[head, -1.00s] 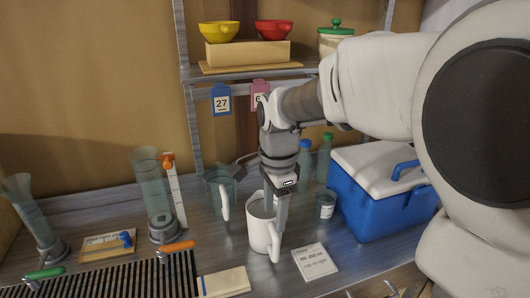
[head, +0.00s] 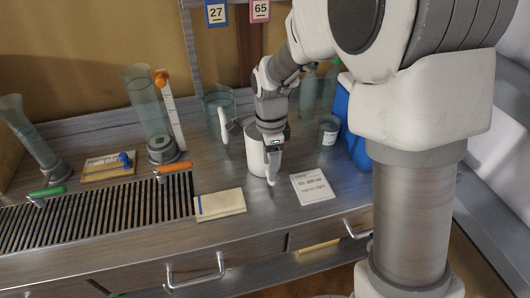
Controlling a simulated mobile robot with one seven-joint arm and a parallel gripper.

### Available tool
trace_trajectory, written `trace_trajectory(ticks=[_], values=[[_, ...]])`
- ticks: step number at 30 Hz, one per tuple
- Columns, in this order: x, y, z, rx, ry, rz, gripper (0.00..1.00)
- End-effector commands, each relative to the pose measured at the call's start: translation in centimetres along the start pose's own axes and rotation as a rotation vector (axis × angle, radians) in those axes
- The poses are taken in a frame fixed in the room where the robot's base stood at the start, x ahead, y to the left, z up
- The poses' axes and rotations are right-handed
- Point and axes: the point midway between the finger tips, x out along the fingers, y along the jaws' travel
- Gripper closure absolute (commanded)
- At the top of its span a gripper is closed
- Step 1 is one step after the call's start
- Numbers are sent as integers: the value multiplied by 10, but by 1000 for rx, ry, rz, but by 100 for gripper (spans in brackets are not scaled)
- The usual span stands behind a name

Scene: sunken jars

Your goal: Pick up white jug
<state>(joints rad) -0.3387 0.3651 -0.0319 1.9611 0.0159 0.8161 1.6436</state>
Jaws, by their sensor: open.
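The white jug (head: 256,155) stands upright on the grey counter, with its handle (head: 273,168) facing the front right. My gripper (head: 271,146) is open and comes down from above at the jug's right side, over the handle side. The gripper and wrist hide the jug's rim and part of its upper body. I cannot tell whether the fingers touch the jug or handle.
A clear jug (head: 217,104) with a pale handle stands just behind left. A small jar (head: 328,130) and a printed card (head: 312,186) lie to the right. A blue cooler (head: 357,125) stands right.

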Motion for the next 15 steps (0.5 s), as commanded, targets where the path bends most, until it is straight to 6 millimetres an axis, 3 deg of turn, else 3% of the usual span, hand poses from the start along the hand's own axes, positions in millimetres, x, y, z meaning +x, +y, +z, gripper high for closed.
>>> trace_trajectory(ticks=[8,15], values=[[23,0,-2,1,0,1,40],[58,0,-8,-2,0,3,40]])
